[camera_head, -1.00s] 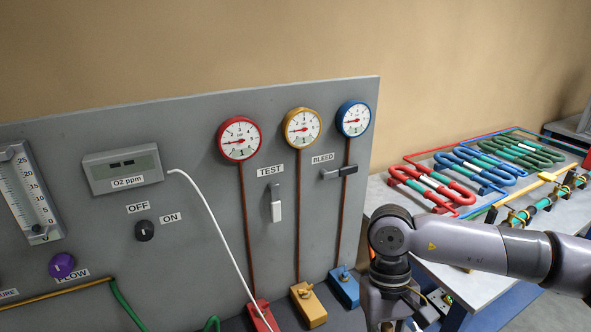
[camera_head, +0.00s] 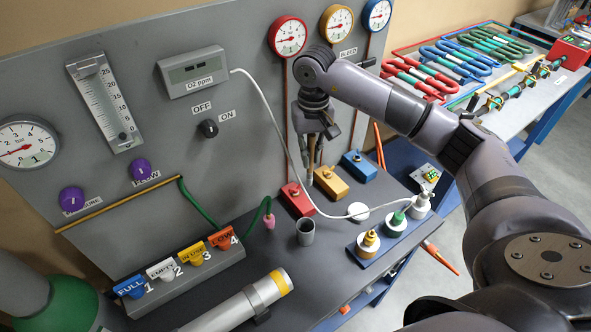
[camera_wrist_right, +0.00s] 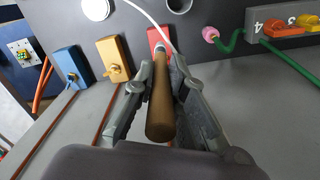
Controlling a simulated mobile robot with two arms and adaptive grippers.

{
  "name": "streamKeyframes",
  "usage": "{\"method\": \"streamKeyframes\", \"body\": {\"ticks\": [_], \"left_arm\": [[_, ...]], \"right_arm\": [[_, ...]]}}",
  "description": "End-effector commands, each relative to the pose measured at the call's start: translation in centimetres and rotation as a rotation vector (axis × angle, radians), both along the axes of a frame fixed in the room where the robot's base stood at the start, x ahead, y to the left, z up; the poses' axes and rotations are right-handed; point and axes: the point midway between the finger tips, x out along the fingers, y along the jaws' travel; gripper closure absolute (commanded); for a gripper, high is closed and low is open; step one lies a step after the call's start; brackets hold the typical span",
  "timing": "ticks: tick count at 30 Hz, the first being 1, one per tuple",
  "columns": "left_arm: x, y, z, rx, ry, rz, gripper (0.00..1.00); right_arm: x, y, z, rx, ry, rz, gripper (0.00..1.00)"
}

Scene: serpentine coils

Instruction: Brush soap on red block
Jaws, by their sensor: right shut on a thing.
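The red block (camera_head: 297,199) stands on the grey bench at the foot of the panel, with a thin pipe rising from it to the red gauge. My right gripper (camera_head: 312,168) is above it, pointing down. In the right wrist view my right gripper (camera_wrist_right: 158,78) is shut on a brush with a brown handle (camera_wrist_right: 161,115). The brush's far end overlaps the red block (camera_wrist_right: 154,36) there; whether it touches cannot be told. Any soap on the block is too small to make out. My left gripper is in neither view.
A yellow block (camera_head: 331,182) and a blue block (camera_head: 359,166) stand to the right. A grey cup (camera_head: 305,233) and a white disc (camera_head: 358,211) are in front. A white hose (camera_head: 287,150) hangs close to my right gripper. Numbered tags (camera_head: 180,265) stand at the left.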

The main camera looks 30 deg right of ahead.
Motion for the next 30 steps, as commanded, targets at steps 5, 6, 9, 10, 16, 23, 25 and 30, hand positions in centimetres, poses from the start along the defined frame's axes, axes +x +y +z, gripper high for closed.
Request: {"method": "streamKeyframes", "body": {"ticks": [5, 6, 9, 10, 16, 23, 25, 30], "left_arm": [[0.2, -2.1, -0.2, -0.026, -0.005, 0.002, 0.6], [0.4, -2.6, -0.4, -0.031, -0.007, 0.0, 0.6], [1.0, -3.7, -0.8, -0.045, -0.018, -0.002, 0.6], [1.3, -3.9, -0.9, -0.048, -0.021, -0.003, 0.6], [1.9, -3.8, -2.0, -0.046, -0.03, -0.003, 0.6], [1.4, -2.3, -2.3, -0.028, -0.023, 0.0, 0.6], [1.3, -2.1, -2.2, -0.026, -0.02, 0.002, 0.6], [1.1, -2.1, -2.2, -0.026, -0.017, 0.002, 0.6]], "right_arm": [[0.2, -0.9, -0.6, -0.004, -0.011, -0.019, 1.0], [0.2, -0.9, -0.9, -0.004, -0.011, -0.018, 1.0], [0.2, -0.8, -1.8, -0.003, -0.011, -0.017, 1.0], [0.2, -0.8, -2.1, -0.004, -0.01, -0.017, 1.0], [0.2, -0.8, -4.3, -0.004, -0.01, -0.016, 1.0], [0.2, -0.8, -5.0, -0.004, -0.013, -0.016, 1.0], [0.2, -0.8, -5.0, -0.004, -0.013, -0.016, 1.0], [0.2, -0.7, -5.0, -0.003, -0.012, -0.015, 1.0]]}}
